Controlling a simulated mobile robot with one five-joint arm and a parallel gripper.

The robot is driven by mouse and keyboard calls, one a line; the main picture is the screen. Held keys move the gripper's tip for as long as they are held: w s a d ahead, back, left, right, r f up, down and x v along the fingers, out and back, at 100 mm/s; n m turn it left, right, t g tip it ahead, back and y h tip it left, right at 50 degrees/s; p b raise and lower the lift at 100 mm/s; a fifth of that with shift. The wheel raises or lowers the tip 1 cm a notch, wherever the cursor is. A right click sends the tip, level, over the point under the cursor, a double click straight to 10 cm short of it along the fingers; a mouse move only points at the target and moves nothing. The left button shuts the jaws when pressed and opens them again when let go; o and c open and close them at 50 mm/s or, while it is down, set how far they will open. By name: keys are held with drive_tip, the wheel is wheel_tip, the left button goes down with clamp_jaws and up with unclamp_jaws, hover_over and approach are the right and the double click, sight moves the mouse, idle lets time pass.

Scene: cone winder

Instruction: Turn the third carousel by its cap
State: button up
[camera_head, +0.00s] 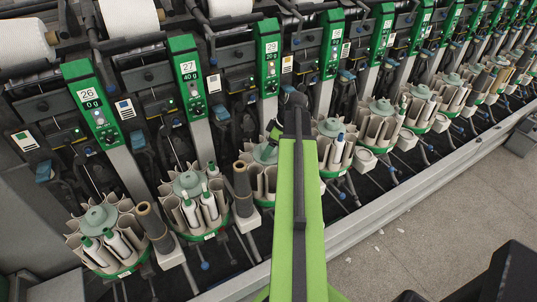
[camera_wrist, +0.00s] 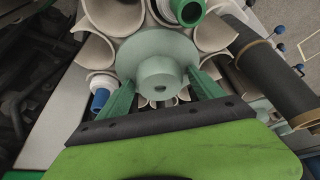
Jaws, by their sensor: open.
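The third carousel (camera_head: 262,181), under the post after number 27, is partly hidden behind my green arm in the head view. Its pale green cap (camera_head: 264,153) shows just left of the arm. In the wrist view the cap (camera_wrist: 152,52) is a round disc with a raised hub and a small centre hole. My gripper (camera_wrist: 160,77) is open, its two green fingers on the left and right sides of the hub. I cannot tell whether they touch it. Curved beige pockets surround the cap, with a white and green bobbin (camera_wrist: 187,10) at the top.
The first carousel (camera_head: 100,216) and second carousel (camera_head: 187,182) stand to the left, more in a row to the right. A dark brown tube (camera_head: 242,185) stands left of the third carousel; it appears at right in the wrist view (camera_wrist: 275,75). A grey rail (camera_head: 370,222) borders open floor.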

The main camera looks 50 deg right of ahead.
drive_tip(key=shift+f, duration=0.1)
clamp_jaws()
idle(0.5)
